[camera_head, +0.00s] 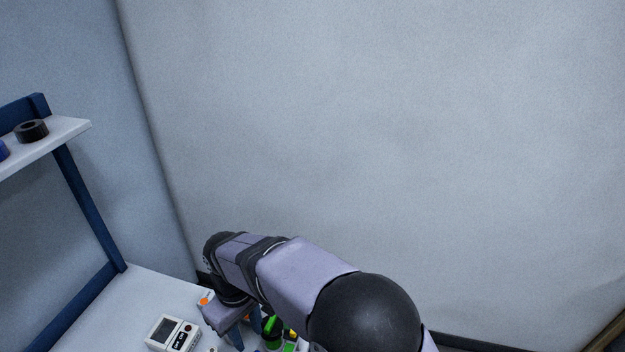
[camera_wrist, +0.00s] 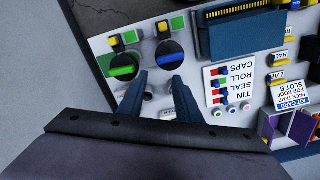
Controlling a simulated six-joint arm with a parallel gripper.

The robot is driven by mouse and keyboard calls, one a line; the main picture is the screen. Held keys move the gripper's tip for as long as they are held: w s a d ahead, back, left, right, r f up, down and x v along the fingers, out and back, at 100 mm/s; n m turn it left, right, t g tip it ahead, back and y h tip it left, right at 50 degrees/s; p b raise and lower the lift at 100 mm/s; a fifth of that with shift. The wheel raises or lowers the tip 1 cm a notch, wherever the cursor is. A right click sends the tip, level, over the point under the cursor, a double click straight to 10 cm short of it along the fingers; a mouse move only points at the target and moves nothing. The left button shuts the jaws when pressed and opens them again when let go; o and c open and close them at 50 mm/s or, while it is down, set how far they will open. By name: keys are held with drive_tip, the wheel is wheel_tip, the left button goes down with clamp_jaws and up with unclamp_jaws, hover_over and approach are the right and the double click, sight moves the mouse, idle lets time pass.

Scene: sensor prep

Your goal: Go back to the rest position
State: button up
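My gripper shows in the wrist view (camera_wrist: 159,77) with its two dark blue fingers apart and nothing visible between them. Its tips are over a white panel (camera_wrist: 150,97), near two round dark holders, one with a green bar (camera_wrist: 121,68) and one with a blue piece (camera_wrist: 170,56). I cannot tell the height of the tips above the panel. In the head view my arm reaches down to the bench, and the gripper (camera_head: 243,335) is low and partly cut off by the frame's bottom edge.
A white device with a screen (camera_head: 173,334) lies on the white bench (camera_head: 125,300), left of my gripper. A shelf (camera_head: 60,137) with a black ring (camera_head: 31,130) stands at left. The wrist view shows a blue slotted block (camera_wrist: 245,38) and a printed kit card (camera_wrist: 293,102).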

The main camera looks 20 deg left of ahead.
drive_tip(key=w+d+r+m+p, duration=0.3)
drive_tip(key=d+r, duration=0.2)
drive_tip(key=d, duration=0.6)
drive_tip(key=w+d+r+m+p, duration=0.3)
drive_tip(key=d+r, duration=0.2)
drive_tip(key=d, duration=0.6)
drive_tip(key=s+d+r+m+p, duration=0.2)
drive_tip(key=s+d+m+p, duration=0.1)
drive_tip(key=d, duration=0.6)
drive_tip(key=s+d+r+m+p, duration=0.2)
drive_tip(key=s+d, duration=0.4)
drive_tip(key=d, duration=0.3)
drive_tip(key=shift+r+m+p, duration=0.3)
drive_tip(key=shift+m+p, duration=0.25)
drive_tip(key=shift+m, duration=0.65)
drive_tip(key=shift+d, duration=0.1)
